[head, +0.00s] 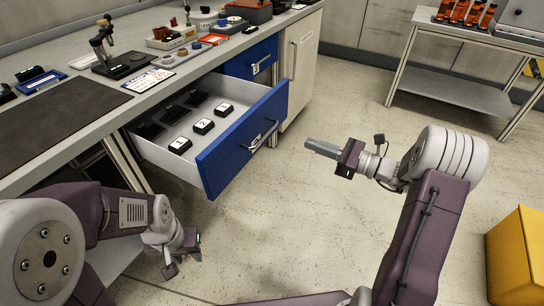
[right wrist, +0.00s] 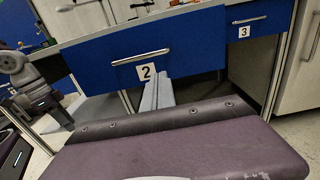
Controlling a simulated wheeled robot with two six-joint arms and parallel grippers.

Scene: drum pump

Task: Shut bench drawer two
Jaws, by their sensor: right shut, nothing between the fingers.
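Bench drawer two (head: 228,150) is pulled well out from under the bench. It has a blue front and a silver bar handle (head: 262,136). In the right wrist view its front (right wrist: 110,60) carries a white "2" label (right wrist: 146,72). Inside lie several small black-and-white numbered blocks (head: 203,126) and dark items further back. My right gripper (head: 309,146) is shut and empty, pointing at the drawer front from the right; in the head view it appears apart from it. My left gripper (head: 188,250) hangs low, left of and below the drawer; its fingers are unclear.
A shut blue drawer labelled 3 (head: 250,62) is beyond drawer two, beside a pale cabinet (head: 299,65). Tools and trays stand on the bench top (head: 90,98). The middle floor is clear.

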